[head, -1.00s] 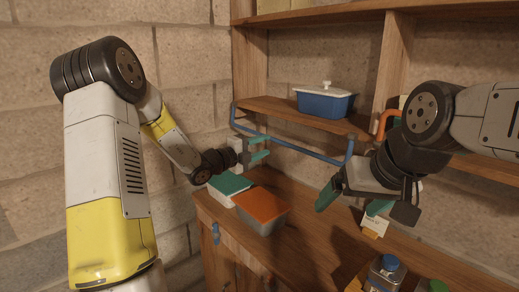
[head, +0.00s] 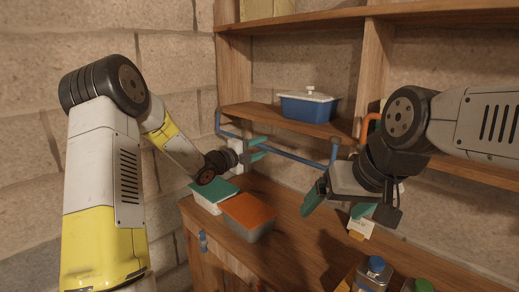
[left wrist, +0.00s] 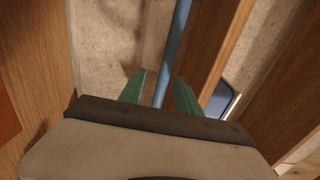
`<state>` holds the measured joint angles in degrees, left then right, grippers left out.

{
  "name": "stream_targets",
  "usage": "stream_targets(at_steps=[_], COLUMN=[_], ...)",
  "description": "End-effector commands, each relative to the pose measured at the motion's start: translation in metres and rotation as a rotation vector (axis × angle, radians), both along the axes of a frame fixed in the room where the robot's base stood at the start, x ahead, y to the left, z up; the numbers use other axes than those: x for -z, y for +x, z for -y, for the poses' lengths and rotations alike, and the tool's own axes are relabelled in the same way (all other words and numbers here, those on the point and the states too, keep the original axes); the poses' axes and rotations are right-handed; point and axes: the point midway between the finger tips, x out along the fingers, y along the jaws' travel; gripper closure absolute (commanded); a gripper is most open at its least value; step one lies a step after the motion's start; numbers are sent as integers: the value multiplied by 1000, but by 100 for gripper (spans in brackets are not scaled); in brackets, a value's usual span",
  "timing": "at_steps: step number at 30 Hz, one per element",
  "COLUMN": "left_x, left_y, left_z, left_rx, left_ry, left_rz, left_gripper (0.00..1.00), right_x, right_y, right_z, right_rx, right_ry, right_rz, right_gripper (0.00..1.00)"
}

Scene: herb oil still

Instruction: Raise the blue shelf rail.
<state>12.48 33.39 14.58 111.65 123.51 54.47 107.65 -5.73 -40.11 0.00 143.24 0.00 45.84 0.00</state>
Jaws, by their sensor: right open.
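The blue shelf rail (head: 295,156) is a bar with bent ends, fixed at the front of the lower shelf and hanging below its edge in the head view. My left gripper (head: 260,148) is at the rail's left part, with its green fingers apart. In the left wrist view the rail (left wrist: 173,58) runs between the two open fingers (left wrist: 160,92) as seen from there; I cannot tell whether they touch it. My right gripper (head: 338,205) is open and empty, below and in front of the rail's right end.
A blue tub with a white lid (head: 308,105) stands on the lower shelf (head: 255,112). A teal-lidded box (head: 214,194) and an orange-lidded box (head: 248,216) sit on the wooden counter (head: 290,235). A blue-capped jar (head: 374,275) stands at the front right. An orange handle (head: 368,125) is right of the rail.

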Motion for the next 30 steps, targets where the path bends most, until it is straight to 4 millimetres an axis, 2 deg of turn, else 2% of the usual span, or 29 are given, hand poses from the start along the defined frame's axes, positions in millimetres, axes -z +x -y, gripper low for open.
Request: stream_targets(at_steps=[2, 6, 8, 14, 30], left_x=[0, 0, 1, 2, -10], left_y=[0, 0, 0, -1, -25], left_z=[0, 0, 0, -1, -26], left_rx=[0, 0, 0, 0, -2], left_ry=[0, 0, 1, 2, 6], left_rz=[0, 0, -1, -4, -8], left_gripper=[64, 91, 100, 100, 100], right_x=[0, 0, 0, 0, 0], right_y=[0, 0, 0, 0, 0], right_z=[0, 0, 0, 0, 0], right_rx=[0, 0, 0, 0, 0], right_ry=[0, 0, 0, 0, 0], right_rz=[0, 0, 0, 0, 0], right_gripper=[11, 11, 11, 11, 11])
